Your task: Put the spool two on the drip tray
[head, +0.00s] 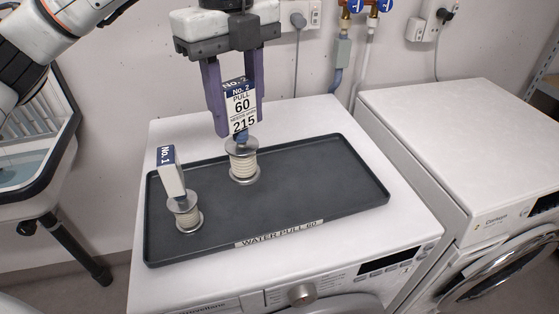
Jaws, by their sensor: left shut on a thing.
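Spool two (244,166), a pale wound spool with metal flanges and a tall "No. 2 PULL 60 215" label block, is upright at the back middle of the drip tray. My left gripper (238,122) comes from above, its purple fingers shut around the upper part of spool two, behind the label. The spool's base appears at the tray floor, but I cannot tell for sure whether it touches. The drip tray (315,190) is dark grey, low-rimmed, labelled "WATER PULL 60". My right gripper is not in view.
A similar spool marked No. 1 (184,212) stands at the tray's left end. The tray lies on a white front-loading washer (400,240); a second white machine (450,130) stands to the right. The tray's middle and right are clear. Taps and sockets are on the wall behind.

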